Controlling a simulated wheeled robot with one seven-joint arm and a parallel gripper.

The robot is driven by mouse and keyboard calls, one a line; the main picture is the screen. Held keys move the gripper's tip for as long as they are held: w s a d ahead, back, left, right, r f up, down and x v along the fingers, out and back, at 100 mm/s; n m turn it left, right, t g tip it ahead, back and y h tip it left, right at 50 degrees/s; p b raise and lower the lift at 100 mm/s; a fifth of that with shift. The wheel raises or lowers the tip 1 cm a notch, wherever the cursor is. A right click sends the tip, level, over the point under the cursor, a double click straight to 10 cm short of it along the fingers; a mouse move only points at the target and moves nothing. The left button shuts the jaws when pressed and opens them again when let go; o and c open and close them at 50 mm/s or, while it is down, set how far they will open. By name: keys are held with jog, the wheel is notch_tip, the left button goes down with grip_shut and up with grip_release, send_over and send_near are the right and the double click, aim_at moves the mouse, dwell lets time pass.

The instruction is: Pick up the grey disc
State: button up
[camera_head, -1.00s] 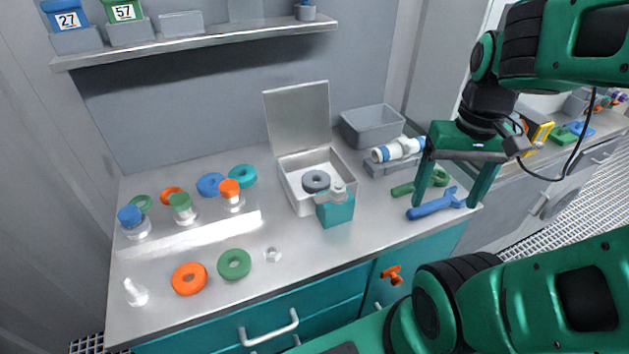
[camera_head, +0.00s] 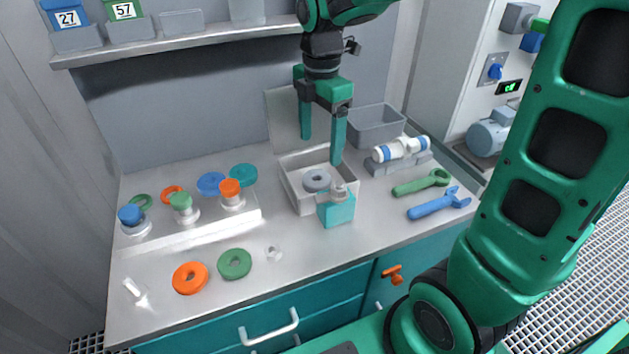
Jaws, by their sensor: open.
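The grey disc (camera_head: 317,180), a ring with a hole in its middle, lies inside an open white box (camera_head: 288,187) whose lid stands up at the back. My gripper (camera_head: 321,152) is open, with its two teal fingers pointing down above the box. The left finger is in front of the raised lid and the right finger is over the box's right side. Nothing is between the fingers. The gripper is higher than the disc and apart from it.
A teal block with a grey clamp (camera_head: 336,208) stands at the box's front right corner. A grey bin (camera_head: 373,127) and a white-blue cylinder on a stand (camera_head: 401,149) are to the right. Wrenches (camera_head: 440,204) lie farther right. Rings and capped jars (camera_head: 182,207) are at left.

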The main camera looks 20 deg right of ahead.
send_over(317, 177)
jog(key=f, duration=0.4)
jog(key=shift+s+d+f, duration=0.2)
jog(key=shift+s+f, duration=0.1)
jog(key=shift+w+a+f, duration=0.15)
jog(key=shift+f, duration=1.15)
jog(key=shift+w+a+f, duration=0.1)
jog(key=shift+f, duration=1.15)
jog(key=c, duration=1.2)
